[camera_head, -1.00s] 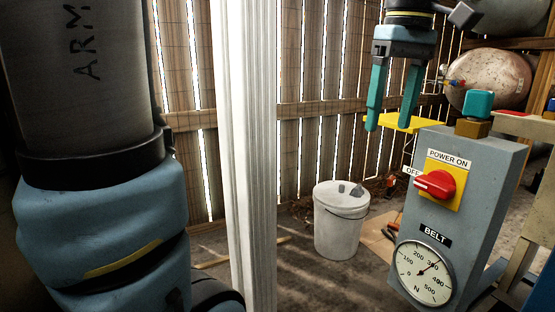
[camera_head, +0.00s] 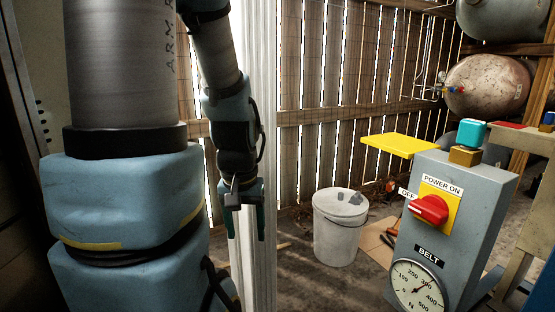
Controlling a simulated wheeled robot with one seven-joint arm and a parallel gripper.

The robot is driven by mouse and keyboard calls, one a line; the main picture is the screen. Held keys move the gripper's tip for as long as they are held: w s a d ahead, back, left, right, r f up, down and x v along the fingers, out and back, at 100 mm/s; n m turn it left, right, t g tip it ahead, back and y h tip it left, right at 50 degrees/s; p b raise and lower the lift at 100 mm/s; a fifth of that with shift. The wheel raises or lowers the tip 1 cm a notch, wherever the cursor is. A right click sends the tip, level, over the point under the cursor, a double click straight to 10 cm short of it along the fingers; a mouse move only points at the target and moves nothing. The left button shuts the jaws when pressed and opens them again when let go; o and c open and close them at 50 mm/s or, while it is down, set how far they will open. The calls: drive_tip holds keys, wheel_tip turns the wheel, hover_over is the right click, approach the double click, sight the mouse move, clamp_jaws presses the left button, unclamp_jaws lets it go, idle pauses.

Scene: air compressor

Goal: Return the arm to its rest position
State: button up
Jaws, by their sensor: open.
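My gripper (camera_head: 248,222) hangs in the middle left of the view, in front of the white post (camera_head: 243,110). Its teal fingers point down and nothing shows between them. My arm is folded close to my body at the left. The gripper is well to the left of the grey control box (camera_head: 465,190), apart from everything.
The control box carries a red power switch (camera_head: 429,209) on a yellow plate, a belt gauge (camera_head: 415,287) and a teal block (camera_head: 472,133) on top. A yellow panel (camera_head: 402,145) juts out behind it. A white bucket (camera_head: 340,238) stands on the floor between gripper and box.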

wheel_tip(320, 180, up, 18)
drive_tip(key=p, duration=1.6)
drive_tip(key=shift+r, duration=0.15)
